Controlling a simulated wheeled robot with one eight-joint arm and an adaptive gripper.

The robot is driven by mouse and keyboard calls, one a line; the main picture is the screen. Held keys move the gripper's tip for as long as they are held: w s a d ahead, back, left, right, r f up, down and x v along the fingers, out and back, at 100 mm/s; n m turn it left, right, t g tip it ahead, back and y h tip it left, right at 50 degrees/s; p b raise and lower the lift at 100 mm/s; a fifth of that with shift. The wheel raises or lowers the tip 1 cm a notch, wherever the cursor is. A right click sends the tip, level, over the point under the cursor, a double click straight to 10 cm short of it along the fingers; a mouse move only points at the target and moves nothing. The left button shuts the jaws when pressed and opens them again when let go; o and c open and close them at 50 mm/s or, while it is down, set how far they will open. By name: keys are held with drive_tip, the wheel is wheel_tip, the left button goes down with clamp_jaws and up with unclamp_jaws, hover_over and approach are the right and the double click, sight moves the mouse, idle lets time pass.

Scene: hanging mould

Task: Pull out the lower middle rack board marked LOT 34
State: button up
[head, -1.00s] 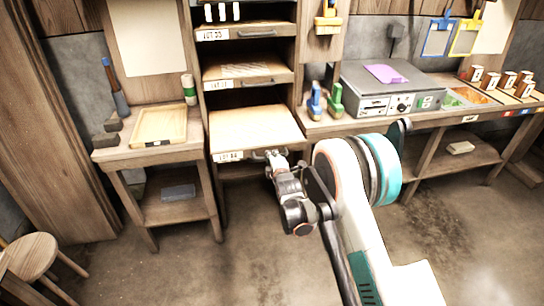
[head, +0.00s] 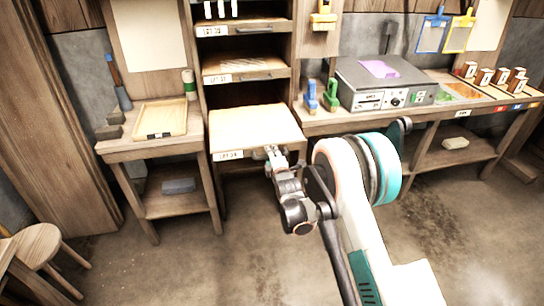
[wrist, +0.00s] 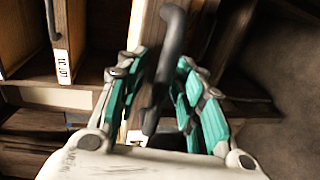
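The lower middle rack board (head: 255,128) is pale wood and sticks out of the rack, with a small white label (head: 229,155) at its left front; the lettering is blurred. My gripper (head: 274,157) is at the board's front edge, on its handle. In the wrist view the dark handle bar (wrist: 168,60) runs between the two teal-padded fingers (wrist: 160,80), which sit close on both sides of it. Their exact contact is blurred. My wrist and arm hide the right part of the board's front.
Two boards (head: 245,68) (head: 242,27) sit above in the rack. A side table (head: 150,150) with a tray is at left, a stool (head: 38,245) at lower left. A workbench (head: 440,112) with a grey device (head: 385,82) is at right. The floor in front is clear.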

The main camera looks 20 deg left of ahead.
drive_tip(key=shift+s, duration=0.1)
drive_tip(key=v, duration=1.2)
